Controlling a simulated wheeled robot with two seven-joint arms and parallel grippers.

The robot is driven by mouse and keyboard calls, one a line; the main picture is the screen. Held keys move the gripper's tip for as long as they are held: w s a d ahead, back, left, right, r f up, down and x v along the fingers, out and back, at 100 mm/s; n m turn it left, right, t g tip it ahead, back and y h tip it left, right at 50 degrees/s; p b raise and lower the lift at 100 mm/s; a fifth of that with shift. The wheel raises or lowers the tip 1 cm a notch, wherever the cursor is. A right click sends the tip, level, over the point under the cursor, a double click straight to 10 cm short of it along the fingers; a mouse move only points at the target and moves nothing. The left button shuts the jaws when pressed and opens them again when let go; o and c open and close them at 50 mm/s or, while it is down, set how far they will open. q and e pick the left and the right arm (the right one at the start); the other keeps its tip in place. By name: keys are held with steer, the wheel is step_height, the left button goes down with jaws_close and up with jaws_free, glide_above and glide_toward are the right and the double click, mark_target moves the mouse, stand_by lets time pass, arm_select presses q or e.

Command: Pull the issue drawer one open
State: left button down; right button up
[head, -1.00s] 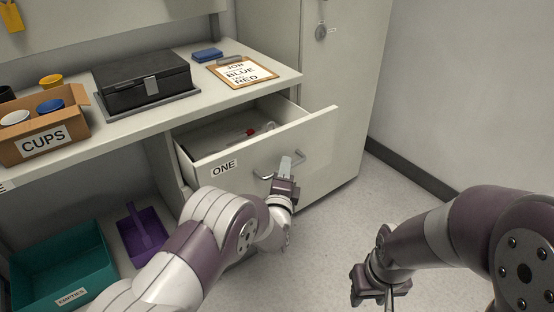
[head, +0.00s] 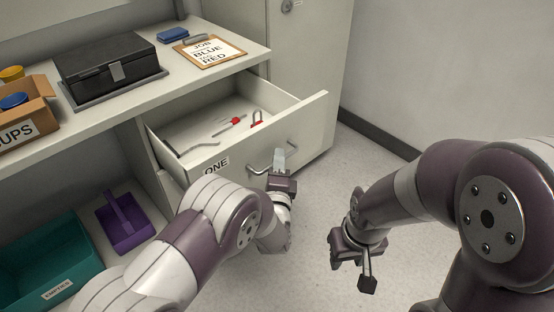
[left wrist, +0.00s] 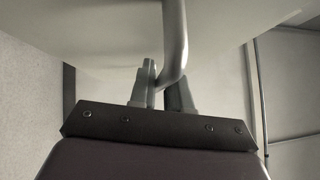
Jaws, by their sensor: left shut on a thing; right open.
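The issue drawer one (head: 316,115), labelled ONE, stands pulled out from under the white counter in the head view. Its inside shows a red-handled tool, another red item and a grey bent rod. My left gripper (head: 279,165) is shut on the drawer's bar handle (head: 262,167) at its right part. In the left wrist view the handle (left wrist: 174,40) passes between the left gripper's fingers (left wrist: 165,92), below the drawer front.
On the counter are a black box (head: 110,66), a clipboard (head: 209,51) reading JOB BLUE RED, a blue block (head: 172,35) and a CUPS carton (head: 25,122). A teal bin (head: 40,262) and a purple tray (head: 124,226) stand below. Floor right of the drawer is clear.

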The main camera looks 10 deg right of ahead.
arm_select(q)
steer(key=c, duration=1.2)
jaws_free()
steer(key=shift+s, duration=0.1)
steer(key=p+v, duration=0.2)
steer(key=v, duration=1)
steer(key=shift+s, duration=0.3)
steer(key=shift+a, duration=0.15)
